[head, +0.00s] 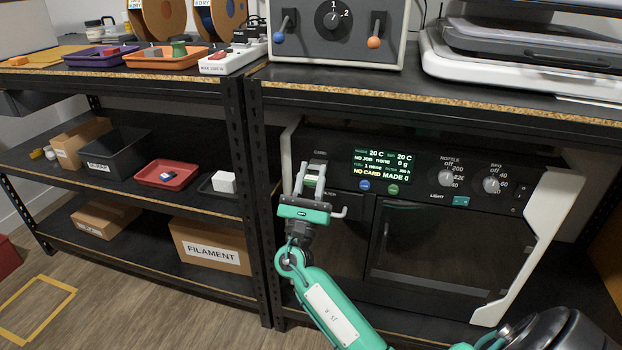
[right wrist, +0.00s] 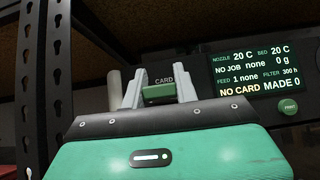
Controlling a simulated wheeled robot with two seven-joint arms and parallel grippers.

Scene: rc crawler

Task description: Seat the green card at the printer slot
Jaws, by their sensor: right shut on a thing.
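The green card (right wrist: 158,94) sits between the two pale fingers of my right gripper (head: 311,178), which is shut on it. In the right wrist view the card is just below the word CARD on the dark front of the printer (head: 345,165). The slot itself is hidden behind the fingers and card, so I cannot tell whether the card touches it or is in it. The printer's display (head: 384,165) reads NO CARD; it also shows in the right wrist view (right wrist: 256,71). My left gripper is not in view.
A black shelf post (head: 258,200) stands close left of the printer. The printer's white side frame (head: 525,250) juts out at right. Blue and green buttons (head: 393,190) sit under the display. Left shelves hold a red tray (head: 166,174), a black bin (head: 115,152) and boxes.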

